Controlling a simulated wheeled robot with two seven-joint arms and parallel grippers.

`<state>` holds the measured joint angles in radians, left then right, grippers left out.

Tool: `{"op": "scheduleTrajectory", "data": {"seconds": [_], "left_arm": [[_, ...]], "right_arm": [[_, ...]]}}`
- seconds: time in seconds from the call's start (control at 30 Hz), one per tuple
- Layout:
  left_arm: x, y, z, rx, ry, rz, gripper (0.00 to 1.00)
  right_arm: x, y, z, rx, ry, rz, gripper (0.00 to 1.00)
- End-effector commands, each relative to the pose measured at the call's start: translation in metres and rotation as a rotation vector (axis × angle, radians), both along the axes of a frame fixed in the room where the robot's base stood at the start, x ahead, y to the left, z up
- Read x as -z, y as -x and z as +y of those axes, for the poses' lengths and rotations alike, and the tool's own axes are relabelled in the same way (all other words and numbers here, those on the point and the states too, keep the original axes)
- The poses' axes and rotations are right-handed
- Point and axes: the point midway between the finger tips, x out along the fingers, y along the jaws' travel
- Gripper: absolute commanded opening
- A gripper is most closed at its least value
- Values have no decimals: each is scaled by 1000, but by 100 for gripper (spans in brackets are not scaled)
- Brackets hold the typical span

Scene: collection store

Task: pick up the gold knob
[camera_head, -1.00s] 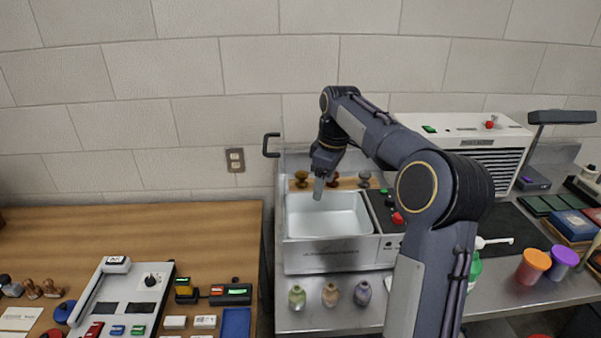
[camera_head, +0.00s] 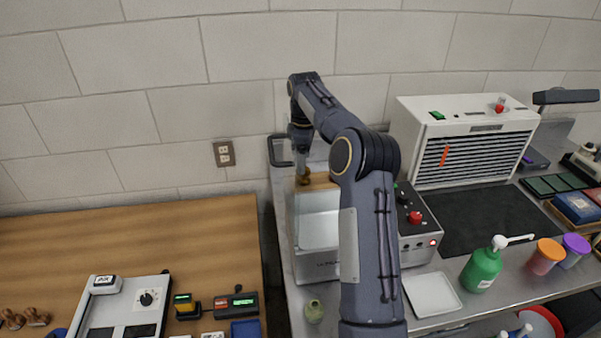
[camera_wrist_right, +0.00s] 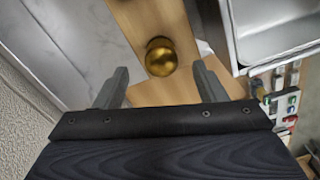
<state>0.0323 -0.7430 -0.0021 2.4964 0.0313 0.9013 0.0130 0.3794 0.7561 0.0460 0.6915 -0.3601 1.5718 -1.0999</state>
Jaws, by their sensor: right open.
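The gold knob (camera_wrist_right: 161,57) shows in the right wrist view as a shiny round knob on a strip of light wood (camera_wrist_right: 150,92). My right gripper (camera_wrist_right: 162,80) is open, with one finger on each side of the picture below the knob and the knob lined up with the gap between them. Nothing is between the fingers. In the head view my right gripper (camera_head: 301,168) points down just above a small gold-brown knob (camera_head: 304,179) at the left end of the wood strip. My arm hides the rest of the strip. My left gripper is not in view.
A white basin unit (camera_head: 317,232) stands in front of the strip, with a control box (camera_head: 418,222) with a red knob at its right. A white vented machine (camera_head: 465,120) and green bottle (camera_head: 483,268) stand farther right.

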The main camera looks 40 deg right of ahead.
Motion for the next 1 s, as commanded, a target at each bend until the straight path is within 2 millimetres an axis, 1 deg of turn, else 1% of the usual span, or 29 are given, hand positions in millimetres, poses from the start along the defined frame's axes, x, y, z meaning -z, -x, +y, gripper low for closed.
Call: {"op": "scheduleTrajectory", "data": {"seconds": [0.33,0.47,0.63,0.67,1.0], "left_arm": [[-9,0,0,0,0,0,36],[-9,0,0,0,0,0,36],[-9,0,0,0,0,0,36],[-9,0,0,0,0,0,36],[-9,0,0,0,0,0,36]], "right_arm": [[46,0,3,0,-1,1,64],[54,0,3,0,0,-1,64],[54,0,4,0,0,-3,64],[54,0,4,0,0,-3,63],[54,0,4,0,0,-3,19]]}}
